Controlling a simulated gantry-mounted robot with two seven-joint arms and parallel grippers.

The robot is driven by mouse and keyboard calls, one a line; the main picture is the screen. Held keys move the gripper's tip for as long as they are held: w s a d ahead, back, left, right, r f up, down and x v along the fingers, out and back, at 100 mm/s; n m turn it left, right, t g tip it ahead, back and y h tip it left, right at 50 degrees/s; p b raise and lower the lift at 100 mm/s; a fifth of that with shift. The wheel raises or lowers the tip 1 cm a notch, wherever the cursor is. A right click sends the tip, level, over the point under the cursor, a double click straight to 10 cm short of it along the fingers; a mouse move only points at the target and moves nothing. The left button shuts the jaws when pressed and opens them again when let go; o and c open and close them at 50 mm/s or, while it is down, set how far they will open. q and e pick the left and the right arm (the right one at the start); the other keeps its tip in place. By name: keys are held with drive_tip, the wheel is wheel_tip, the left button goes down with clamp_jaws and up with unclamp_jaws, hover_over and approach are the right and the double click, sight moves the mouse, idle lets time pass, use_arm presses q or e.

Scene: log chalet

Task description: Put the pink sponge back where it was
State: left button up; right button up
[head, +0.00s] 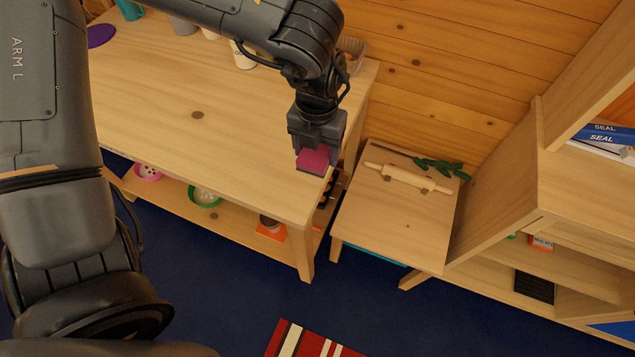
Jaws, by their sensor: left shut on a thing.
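The pink sponge (314,162) is in the head view, over the right end of the long wooden table. It has a dark layer on its lower side. My left gripper (317,148) points down and is shut on the sponge. I cannot tell whether the sponge touches the table top (200,140) or hangs just above it. My right gripper is not in view.
A small wooden table (385,225) to the right holds a rolling pin (409,178) and a green sprig (440,166). A shelf unit (545,190) stands at far right. Cups (243,55) and a container (352,50) sit at the back. The long table's middle is clear.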

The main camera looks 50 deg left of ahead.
use_arm(q)
drive_tip(key=shift+w+d+f+b, duration=0.3)
drive_tip(key=shift+d+f+b, duration=0.1)
drive_tip(key=shift+d+f, duration=0.3)
drive_tip(key=shift+f, duration=0.2)
drive_tip(key=p, duration=0.4)
hover_over(282, 171)
drive_tip(key=f, duration=0.6)
drive_tip(key=shift+w+d+f, duration=0.15)
drive_tip(key=shift+d+f, duration=0.1)
drive_tip(key=shift+f, duration=0.15)
drive_tip(key=shift+a+f, duration=0.3)
drive_tip(key=shift+f+p, duration=0.75)
drive_tip(key=shift+f, duration=1.25)
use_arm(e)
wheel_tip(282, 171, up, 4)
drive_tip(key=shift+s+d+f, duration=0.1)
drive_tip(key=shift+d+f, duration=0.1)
use_arm(q)
drive_tip(key=shift+f+b, duration=0.15)
drive_tip(key=shift+b, duration=0.15)
drive_tip(key=o, duration=1.1)
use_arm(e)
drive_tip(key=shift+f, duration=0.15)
